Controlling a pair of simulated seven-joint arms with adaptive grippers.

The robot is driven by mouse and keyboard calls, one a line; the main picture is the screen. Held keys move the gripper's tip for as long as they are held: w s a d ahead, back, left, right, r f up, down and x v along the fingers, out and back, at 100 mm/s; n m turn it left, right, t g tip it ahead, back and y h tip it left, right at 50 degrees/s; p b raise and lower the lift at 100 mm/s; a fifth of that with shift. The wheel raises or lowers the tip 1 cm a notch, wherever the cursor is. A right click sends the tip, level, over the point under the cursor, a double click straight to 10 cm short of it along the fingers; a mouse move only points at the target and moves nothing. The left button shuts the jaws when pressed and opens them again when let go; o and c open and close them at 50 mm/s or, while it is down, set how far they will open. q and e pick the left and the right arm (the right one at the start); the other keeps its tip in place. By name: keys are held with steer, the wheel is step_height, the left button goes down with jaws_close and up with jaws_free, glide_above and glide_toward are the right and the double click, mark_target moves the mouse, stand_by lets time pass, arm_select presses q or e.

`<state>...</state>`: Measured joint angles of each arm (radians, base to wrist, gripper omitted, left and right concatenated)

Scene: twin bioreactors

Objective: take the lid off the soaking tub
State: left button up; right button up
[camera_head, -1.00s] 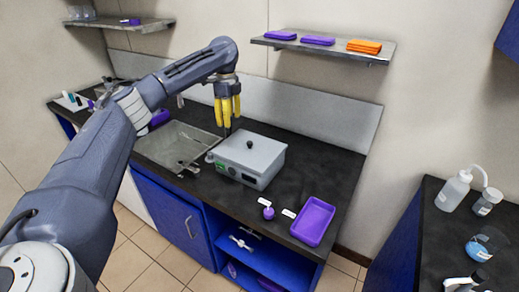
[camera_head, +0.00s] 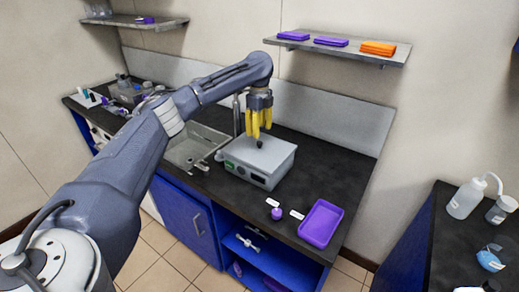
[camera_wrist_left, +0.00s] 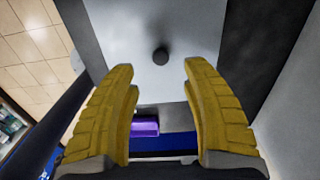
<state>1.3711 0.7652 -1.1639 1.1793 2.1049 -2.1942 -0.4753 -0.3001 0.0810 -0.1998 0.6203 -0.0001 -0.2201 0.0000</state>
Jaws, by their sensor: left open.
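The soaking tub (camera_head: 255,170) is a grey box with a green-lit front panel on the black counter. Its flat grey lid (camera_head: 279,152) lies on top and has a black knob (camera_head: 260,144). My left gripper (camera_head: 257,136) points down over the lid with its yellow fingers apart, close above the knob. In the left wrist view the knob (camera_wrist_left: 160,56) shows between and just beyond the open fingertips (camera_wrist_left: 158,70), with nothing held. Whether a finger touches the knob cannot be told. My right gripper is not in view.
A metal sink (camera_head: 192,150) lies left of the tub. A purple tray (camera_head: 320,224) and a small purple knobbed item (camera_head: 277,213) are on the counter to the right. A wall shelf (camera_head: 345,49) with folded cloths hangs behind. Bottles (camera_head: 466,198) stand on the right counter.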

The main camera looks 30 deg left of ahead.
mark_target(260, 142)
arm_select(q)
steer(key=shift+f, duration=3.45)
steer(key=shift+c, duration=0.5)
jaws_close()
steer(key=shift+w, duration=0.1)
